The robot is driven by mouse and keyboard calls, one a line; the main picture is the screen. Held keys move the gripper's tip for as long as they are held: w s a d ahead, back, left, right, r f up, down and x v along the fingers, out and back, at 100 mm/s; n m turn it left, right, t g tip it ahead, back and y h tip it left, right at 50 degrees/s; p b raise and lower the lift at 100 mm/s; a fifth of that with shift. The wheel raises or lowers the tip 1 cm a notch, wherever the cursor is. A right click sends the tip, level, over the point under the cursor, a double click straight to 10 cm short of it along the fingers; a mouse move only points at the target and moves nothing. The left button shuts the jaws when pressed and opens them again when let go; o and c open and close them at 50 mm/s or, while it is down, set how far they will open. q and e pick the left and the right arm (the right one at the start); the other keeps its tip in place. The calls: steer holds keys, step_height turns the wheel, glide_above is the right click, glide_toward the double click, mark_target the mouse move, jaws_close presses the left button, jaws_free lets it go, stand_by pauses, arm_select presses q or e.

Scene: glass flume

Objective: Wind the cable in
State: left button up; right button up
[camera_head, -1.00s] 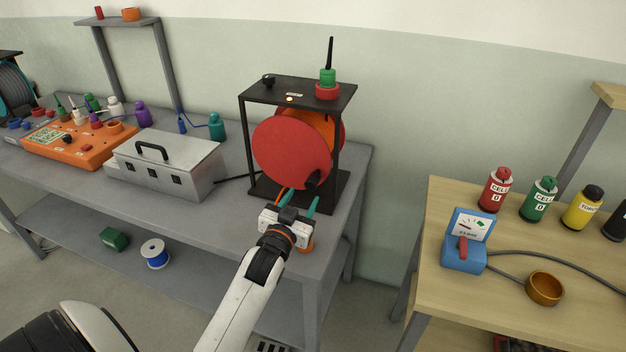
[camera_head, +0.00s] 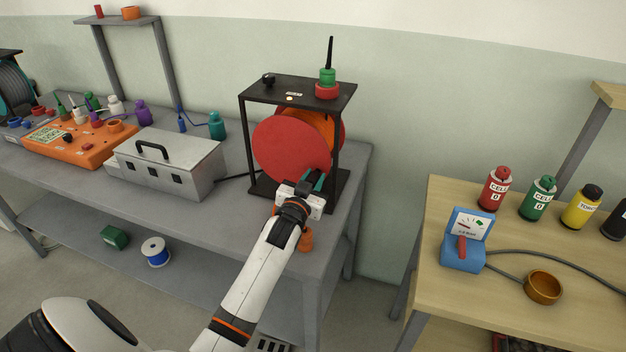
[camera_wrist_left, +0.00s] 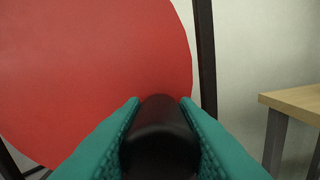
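The cable reel has a red disc (camera_head: 285,150) in front and an orange part (camera_head: 323,125) behind it, inside a black frame (camera_head: 243,140). A dark cable (camera_head: 233,177) runs from the reel's left side toward the grey metal box. My left gripper (camera_head: 314,182) is at the disc's lower right. In the left wrist view its teal fingers (camera_wrist_left: 160,105) lie against both sides of a black crank knob (camera_wrist_left: 160,135), with the red disc (camera_wrist_left: 90,70) behind. The gripper hides the knob in the head view. My right gripper is not in view.
The grey metal box (camera_head: 170,165) with a handle and an orange panel (camera_head: 75,145) stand to the left on the grey bench (camera_head: 205,215). An orange object (camera_head: 306,241) is beside my wrist. A wooden table (camera_head: 500,310) with a blue meter (camera_head: 463,250) stands right.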

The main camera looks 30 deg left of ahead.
arm_select(q)
jaws_close()
